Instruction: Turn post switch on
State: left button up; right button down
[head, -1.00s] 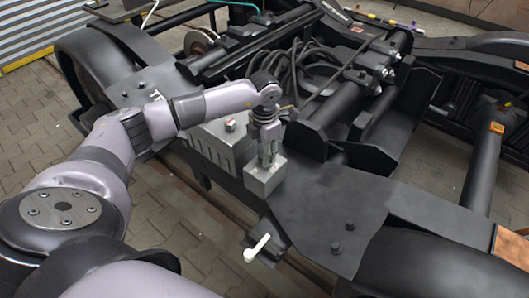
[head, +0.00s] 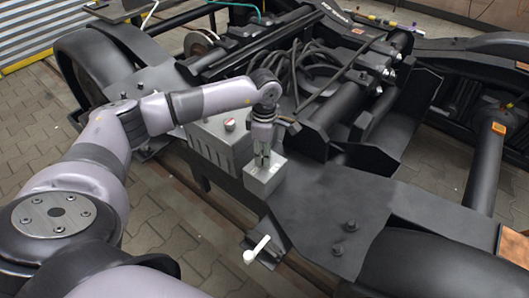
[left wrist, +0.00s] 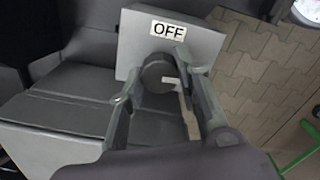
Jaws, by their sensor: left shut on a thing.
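The post switch is a small grey box (head: 263,180) on the dark bogie frame. In the left wrist view the box (left wrist: 208,45) carries a white label reading OFF (left wrist: 168,30) and a round dark knob (left wrist: 155,70) with a pale mark on it. My left gripper (head: 262,160) points down onto the top of the box. In the left wrist view its two fingers (left wrist: 153,82) stand on either side of the knob, shut on it. The fingers hide part of the knob. My right gripper is not in view.
Black cables (head: 310,65) and dark tubes lie behind. A white-handled lever (head: 258,248) sticks out at the frame's front edge. Paved floor (head: 175,215) is open at the front left.

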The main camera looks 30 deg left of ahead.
pick_arm(q)
jog(key=shift+w+r+m, duration=0.1)
jog(key=shift+m, duration=0.4)
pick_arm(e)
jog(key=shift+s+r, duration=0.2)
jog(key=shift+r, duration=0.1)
pick_arm(q)
jog(key=o, duration=0.7)
jog(key=shift+c, duration=0.2)
jog(key=o, duration=0.5)
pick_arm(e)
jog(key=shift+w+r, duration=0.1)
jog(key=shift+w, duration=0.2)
pick_arm(q)
notch_tip(320, 180, up, 12)
jog(key=shift+f, duration=0.1)
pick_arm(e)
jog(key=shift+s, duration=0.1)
